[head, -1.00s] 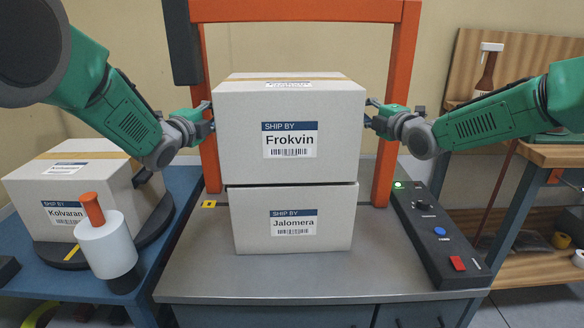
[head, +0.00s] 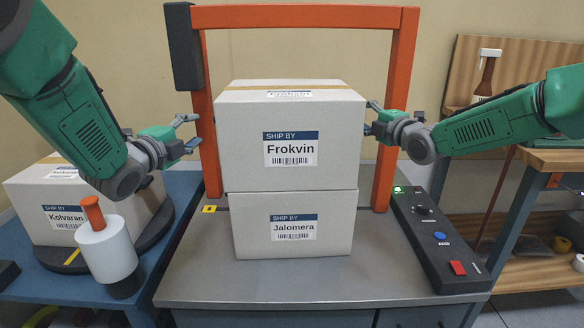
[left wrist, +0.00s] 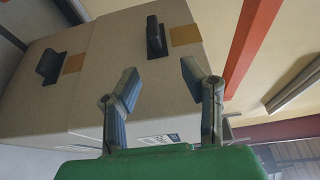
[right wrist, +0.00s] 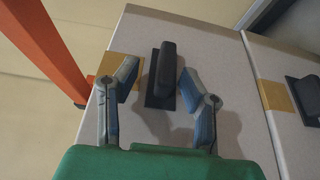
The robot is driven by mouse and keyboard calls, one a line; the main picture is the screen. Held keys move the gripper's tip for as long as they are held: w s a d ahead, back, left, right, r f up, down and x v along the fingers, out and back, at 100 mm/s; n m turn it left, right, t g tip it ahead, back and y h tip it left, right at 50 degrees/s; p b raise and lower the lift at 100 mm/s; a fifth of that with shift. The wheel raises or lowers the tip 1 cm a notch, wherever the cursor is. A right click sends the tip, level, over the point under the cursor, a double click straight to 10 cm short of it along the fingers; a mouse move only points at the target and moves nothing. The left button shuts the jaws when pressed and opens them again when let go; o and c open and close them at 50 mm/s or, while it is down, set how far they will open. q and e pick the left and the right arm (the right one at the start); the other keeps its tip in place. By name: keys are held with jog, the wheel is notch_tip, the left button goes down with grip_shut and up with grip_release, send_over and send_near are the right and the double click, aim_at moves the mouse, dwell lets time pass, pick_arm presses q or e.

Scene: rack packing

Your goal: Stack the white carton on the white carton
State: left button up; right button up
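The white carton labelled Frokvin (head: 240,140) rests on the white carton labelled Jalomera (head: 250,225), upright and nearly aligned, on the grey table inside the orange frame. My left gripper (head: 192,134) is open, left of the upper carton and apart from it. The left wrist view shows its open fingers (left wrist: 160,80) empty, with the upper carton's handle (left wrist: 155,38) beyond them. My right gripper (head: 370,118) is at the upper carton's right side. In the right wrist view its fingers (right wrist: 158,85) are spread on either side of the dark handle (right wrist: 162,75), with gaps visible.
The orange frame (head: 300,15) surrounds the stack. A control panel (head: 440,240) lies right of the table's clear surface.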

jog(key=shift+a, duration=0.1)
pick_arm(q)
jog(key=v, duration=0.3)
jog(key=shift+s+a, duration=0.1)
jog(key=shift+s, duration=0.05)
pick_arm(e)
jog(key=v, duration=1.2)
